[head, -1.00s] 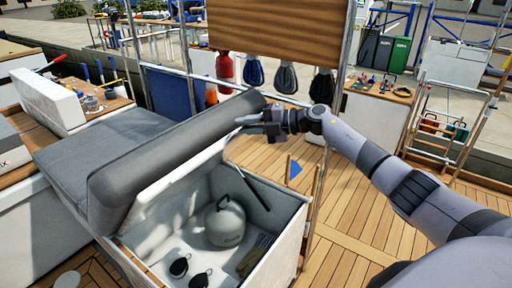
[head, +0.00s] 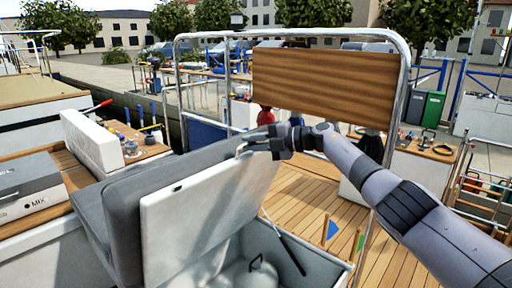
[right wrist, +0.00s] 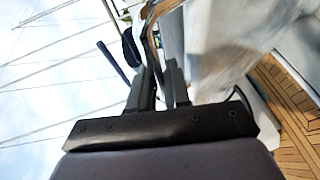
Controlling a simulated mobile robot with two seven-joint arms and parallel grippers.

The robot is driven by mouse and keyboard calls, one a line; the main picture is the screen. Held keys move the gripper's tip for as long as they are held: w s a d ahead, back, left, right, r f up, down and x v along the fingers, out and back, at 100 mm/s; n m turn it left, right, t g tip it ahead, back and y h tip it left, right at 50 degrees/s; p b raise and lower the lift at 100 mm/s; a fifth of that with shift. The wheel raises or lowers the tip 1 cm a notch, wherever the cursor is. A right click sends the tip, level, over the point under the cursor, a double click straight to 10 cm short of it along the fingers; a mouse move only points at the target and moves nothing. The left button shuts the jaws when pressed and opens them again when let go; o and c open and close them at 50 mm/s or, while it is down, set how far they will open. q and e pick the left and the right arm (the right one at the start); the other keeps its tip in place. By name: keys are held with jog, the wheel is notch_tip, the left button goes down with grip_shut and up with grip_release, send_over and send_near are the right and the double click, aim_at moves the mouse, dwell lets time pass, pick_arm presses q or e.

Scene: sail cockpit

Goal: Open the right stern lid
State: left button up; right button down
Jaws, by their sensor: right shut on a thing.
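The right stern lid (head: 205,215) stands raised steeply in the head view, its white underside facing me and a grey cushion (head: 108,225) on its other side. My right gripper (head: 246,150) is at the lid's upper right corner, shut on its edge; the exact grip point is small there. In the right wrist view the fingers (right wrist: 161,80) are close together by a thin curved edge, with the blurred pale lid beside them. The locker (head: 335,268) below is open. A dark strut (head: 288,252) slants up from inside it. My left gripper is not in view.
A metal rail frame (head: 400,105) with a wooden panel (head: 322,83) stands behind my arm. Wooden deck (head: 300,205) lies open to the locker's right. A grey box (head: 35,185) is at far left.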

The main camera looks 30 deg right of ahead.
jog(key=shift+w, duration=0.1)
dwell(0.3)
jog(key=c, duration=1.2)
grip_release()
jog(key=shift+f, duration=0.1)
jog(key=shift+o, duration=0.2)
jog(key=v, duration=0.7)
jog(key=shift+b, duration=0.3)
